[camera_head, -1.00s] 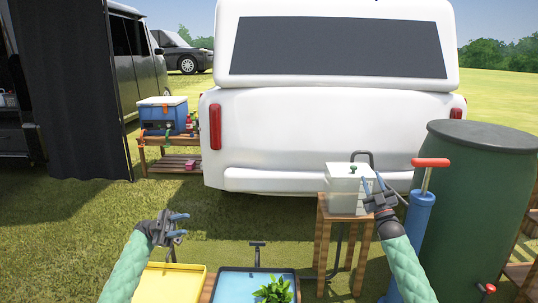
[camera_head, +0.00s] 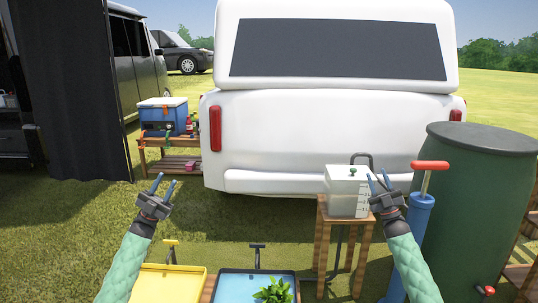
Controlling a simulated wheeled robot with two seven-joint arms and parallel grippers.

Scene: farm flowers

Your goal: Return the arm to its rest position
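My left gripper (camera_head: 155,186) is at the lower left, raised in front of the grass, with its two blue fingertips apart and nothing between them. Its green-sleeved arm (camera_head: 122,270) comes up from the bottom edge. My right gripper (camera_head: 379,182) is at the right, in front of the white container's right side and left of the blue pump. Its fingers are apart and I see nothing held between them. Its green-sleeved arm (camera_head: 415,272) also comes up from the bottom edge.
A white lidded container (camera_head: 342,196) stands on a wooden stand (camera_head: 321,242). A blue pump with a red handle (camera_head: 420,215) and a green barrel (camera_head: 478,200) stand at the right. A yellow tray (camera_head: 166,285) and a blue tray (camera_head: 240,287) with a green plant (camera_head: 273,292) are at the bottom.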

